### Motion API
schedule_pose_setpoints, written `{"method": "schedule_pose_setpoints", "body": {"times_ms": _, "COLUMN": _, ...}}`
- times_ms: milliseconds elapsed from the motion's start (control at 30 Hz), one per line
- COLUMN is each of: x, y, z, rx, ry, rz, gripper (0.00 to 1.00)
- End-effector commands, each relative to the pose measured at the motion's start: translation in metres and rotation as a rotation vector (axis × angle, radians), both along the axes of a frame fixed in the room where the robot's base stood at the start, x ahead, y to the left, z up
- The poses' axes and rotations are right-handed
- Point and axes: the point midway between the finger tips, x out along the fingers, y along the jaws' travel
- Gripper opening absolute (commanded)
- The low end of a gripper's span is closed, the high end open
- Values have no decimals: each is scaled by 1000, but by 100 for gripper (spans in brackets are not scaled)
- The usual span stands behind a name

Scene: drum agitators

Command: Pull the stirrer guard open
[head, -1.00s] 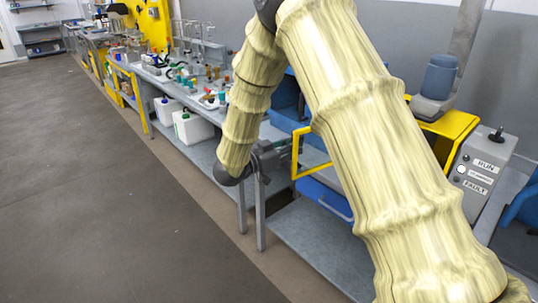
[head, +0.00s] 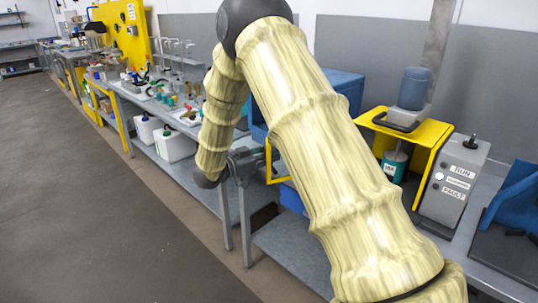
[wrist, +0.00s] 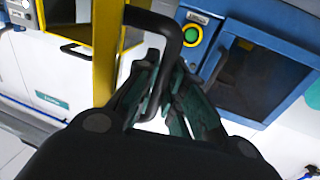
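The stirrer guard is a yellow frame (head: 269,165), mostly hidden behind my arm in the head view. In the wrist view its yellow upright (wrist: 105,50) stands just left of my fingers. A black loop handle (wrist: 170,27) rises beside the upright and runs down between my fingers. My gripper (wrist: 164,68) has its dark green fingers closed in on both sides of this handle; it looks shut on it. In the head view my gripper (head: 245,160) is beside the yellow frame. The yellow stirrer hood (head: 432,131) shows a teal-labelled vessel (head: 395,163) inside.
A blue motor (head: 414,88) tops the hood. A grey control box (head: 455,180) stands right of it. In the wrist view a blue-framed unit with a dark window (wrist: 262,75) and a green button (wrist: 191,35) is behind the handle. The floor (head: 90,200) at left is clear.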

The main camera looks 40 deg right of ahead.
Motion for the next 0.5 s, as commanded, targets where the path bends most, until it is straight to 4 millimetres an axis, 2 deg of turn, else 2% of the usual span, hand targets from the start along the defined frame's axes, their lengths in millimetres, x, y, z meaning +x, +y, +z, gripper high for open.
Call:
{"method": "schedule_pose_setpoints", "body": {"times_ms": 33, "x": 0, "y": 0, "z": 0, "rx": 0, "ry": 0, "rz": -1, "gripper": 22}}
{"method": "schedule_pose_setpoints", "body": {"times_ms": 100, "x": 0, "y": 0, "z": 0, "rx": 0, "ry": 0, "rz": 0, "gripper": 34}}
{"method": "schedule_pose_setpoints", "body": {"times_ms": 500, "x": 1, "y": 6, "z": 0, "rx": 0, "ry": -1, "rz": 3, "gripper": 34}}
